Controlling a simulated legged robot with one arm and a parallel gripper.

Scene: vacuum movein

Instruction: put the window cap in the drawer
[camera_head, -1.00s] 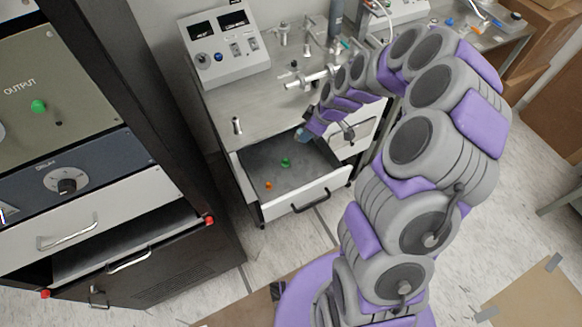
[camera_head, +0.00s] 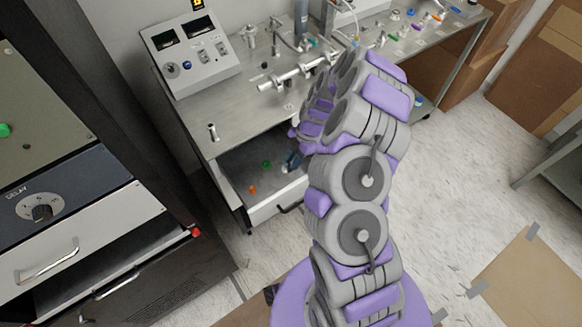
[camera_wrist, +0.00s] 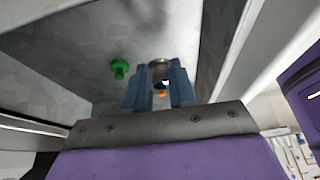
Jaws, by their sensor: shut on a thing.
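The open drawer (camera_head: 275,205) is pulled out from the metal workbench. My gripper (camera_head: 291,161) is over the drawer's right part, low or inside it; the exact height is hard to tell. In the wrist view my gripper (camera_wrist: 160,78) has its blue fingers shut on a round grey metal piece, apparently the window cap (camera_wrist: 160,66). The cap cannot be made out in the head view. The drawer's grey floor (camera_wrist: 75,45) and walls surround the fingers in the wrist view.
A green piece (camera_head: 266,165) and an orange piece (camera_head: 252,189) lie in the drawer. A small metal post (camera_head: 212,131) stands on the bench top (camera_head: 195,110). A dark rack (camera_head: 110,110) stands at the left. The drawer's left part has free room.

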